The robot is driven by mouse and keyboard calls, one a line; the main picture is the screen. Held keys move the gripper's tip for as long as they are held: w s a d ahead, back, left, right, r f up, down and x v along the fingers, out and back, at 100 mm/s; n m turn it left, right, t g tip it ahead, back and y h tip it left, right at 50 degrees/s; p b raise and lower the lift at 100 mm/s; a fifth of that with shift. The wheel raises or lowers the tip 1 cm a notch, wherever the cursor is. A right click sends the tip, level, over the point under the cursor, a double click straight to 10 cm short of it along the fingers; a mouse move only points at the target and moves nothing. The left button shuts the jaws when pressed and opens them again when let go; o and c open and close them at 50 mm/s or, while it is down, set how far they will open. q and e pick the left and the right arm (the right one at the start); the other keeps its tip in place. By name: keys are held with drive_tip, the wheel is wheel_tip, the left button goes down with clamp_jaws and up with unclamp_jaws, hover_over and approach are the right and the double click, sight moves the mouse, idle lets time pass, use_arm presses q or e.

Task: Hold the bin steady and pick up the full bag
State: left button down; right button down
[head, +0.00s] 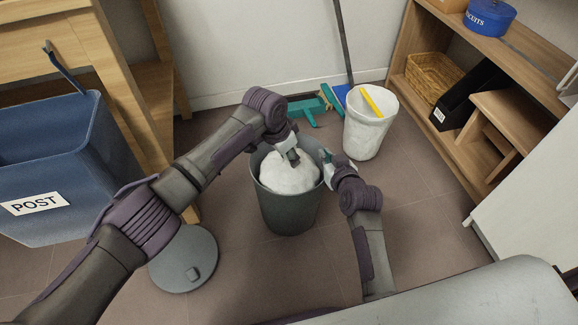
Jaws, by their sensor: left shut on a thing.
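The grey bin (290,216) stands upright on the floor in the middle of the head view. The full white bag (288,180) sits inside it, its rounded top near the rim. My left gripper (293,157) reaches over the bin from the left and is shut on the top of the bag. My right gripper (326,157) is at the right side of the bin's rim. Its fingers are small and partly hidden, so I cannot tell whether they are open or closed on the rim.
A white bin (365,137) with a yellow item stands behind right, near a teal brush (307,112). A grey round lid (184,258) lies at front left. A blue POST box (45,160) stands left, wooden shelves (455,125) right. Some floor ahead of the bin is clear.

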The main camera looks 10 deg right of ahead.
use_arm(q)
drive_tip(key=shift+d+r, duration=0.1)
drive_tip(key=shift+r, duration=1.3)
use_arm(e)
drive_tip(key=shift+f, duration=0.2)
drive_tip(key=c, duration=1.2)
unclamp_jaws()
drive_tip(key=shift+c, duration=0.2)
use_arm(q)
drive_tip(key=shift+d, duration=0.1)
use_arm(e)
drive_tip(key=shift+a, duration=0.1)
use_arm(q)
drive_tip(key=shift+w+r, duration=0.1)
use_arm(e)
drive_tip(key=shift+s, duration=0.15)
drive_tip(key=v, duration=1.1)
drive_tip(key=shift+s+r, duration=0.3)
drive_tip(key=shift+r, duration=0.1)
drive_tip(key=shift+r, duration=0.1)
